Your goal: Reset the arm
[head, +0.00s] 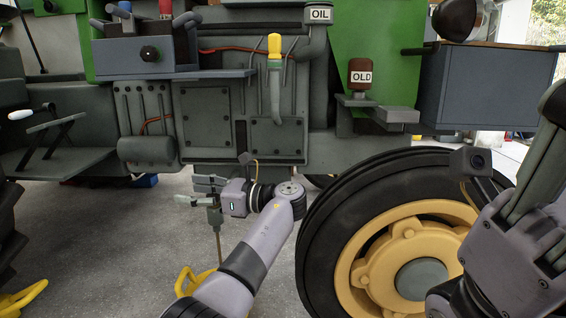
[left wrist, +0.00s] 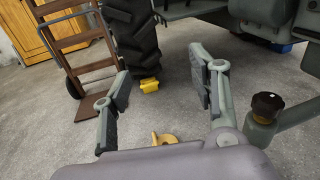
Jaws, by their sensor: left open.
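My left gripper (head: 200,190) is in front of the lower side of the tractor, left of the big wheel. Its two fingers stand apart in the left wrist view (left wrist: 160,85), with nothing held between them. A thin upright rod (head: 218,245) shows just below this gripper; I cannot tell whether they touch. My right arm is folded up at the right edge of the head view. Its gripper (head: 542,150) is partly cut off there, so its opening cannot be judged.
A black tyre with a yellow wheel (head: 405,255) stands close right of my left arm. Yellow pieces (head: 190,280) lie on the floor. A hand truck (left wrist: 85,55) stands behind the left gripper's fingers.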

